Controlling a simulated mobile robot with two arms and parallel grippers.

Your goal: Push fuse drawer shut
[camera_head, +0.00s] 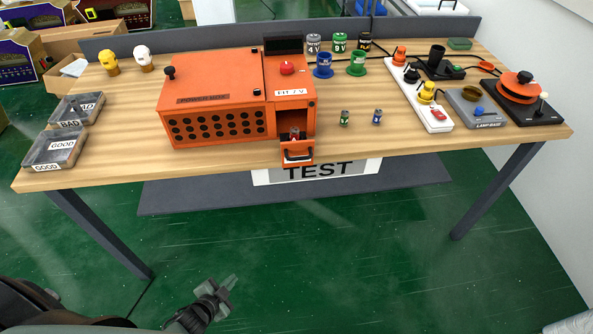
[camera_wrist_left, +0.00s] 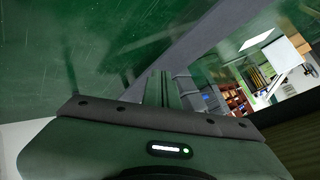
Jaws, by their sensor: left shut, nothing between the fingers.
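The orange power box (camera_head: 214,98) stands on the wooden table. Its small orange fuse drawer (camera_head: 298,151) sticks out at the lower front right, at the table's front edge, and a small fuse-like piece (camera_head: 295,133) shows above it. My left gripper (camera_head: 230,283) is low in front of the table, over the green floor, well away from the drawer. Its fingers are together with nothing between them; the closed fingers also show in the left wrist view (camera_wrist_left: 162,88). The drawer is not visible in the left wrist view. My right gripper is not in view.
Two small fuses, green (camera_head: 345,117) and blue (camera_head: 377,117), stand right of the drawer. GOOD (camera_head: 52,150) and BAD (camera_head: 78,109) trays lie at left. A white power strip (camera_head: 420,97) and lamp base (camera_head: 474,108) are at right. A TEST sign (camera_head: 318,171) hangs under the table edge.

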